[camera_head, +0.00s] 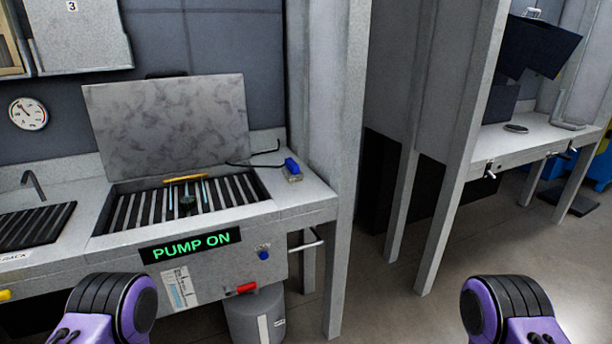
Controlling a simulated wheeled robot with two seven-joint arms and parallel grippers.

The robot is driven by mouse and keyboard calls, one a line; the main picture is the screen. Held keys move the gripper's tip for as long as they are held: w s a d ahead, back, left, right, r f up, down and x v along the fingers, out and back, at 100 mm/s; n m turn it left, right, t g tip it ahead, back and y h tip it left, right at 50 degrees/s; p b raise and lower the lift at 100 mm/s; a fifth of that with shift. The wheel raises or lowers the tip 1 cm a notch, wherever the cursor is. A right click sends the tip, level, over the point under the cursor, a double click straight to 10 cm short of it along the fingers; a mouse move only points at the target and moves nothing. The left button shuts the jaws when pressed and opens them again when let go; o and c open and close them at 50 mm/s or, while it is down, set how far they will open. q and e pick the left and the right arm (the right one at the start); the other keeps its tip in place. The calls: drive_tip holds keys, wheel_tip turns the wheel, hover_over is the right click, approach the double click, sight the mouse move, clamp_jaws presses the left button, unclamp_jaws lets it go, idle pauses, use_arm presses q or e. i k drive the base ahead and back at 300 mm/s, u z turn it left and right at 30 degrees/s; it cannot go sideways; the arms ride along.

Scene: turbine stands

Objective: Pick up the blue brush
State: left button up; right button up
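The blue brush (292,168) lies on the right part of the grey wash station's top (305,190), just right of the slatted basin. Its blue handle shows, with a pale part at its lower end. Nothing covers it. My left and right arms show only as purple and black links at the bottom left and bottom right. Neither gripper is in view, and both visible arm parts are well short of the brush.
A raised grey lid (168,122) stands behind the slatted basin (185,205). A thin black bent rod (256,157) lies beside the brush. A grey post (348,170) rises close to its right. A lit "PUMP ON" sign (190,246) is on the front. Floor (400,300) is open at right.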

sight(292, 172)
drive_tip(key=z, duration=0.15)
drive_tip(key=k, duration=0.35)
drive_tip(key=z, duration=1.3)
drive_tip(key=i, duration=1)
drive_tip(key=u, duration=0.7)
drive_tip(key=i, duration=0.7)
drive_tip(key=u, duration=0.7)
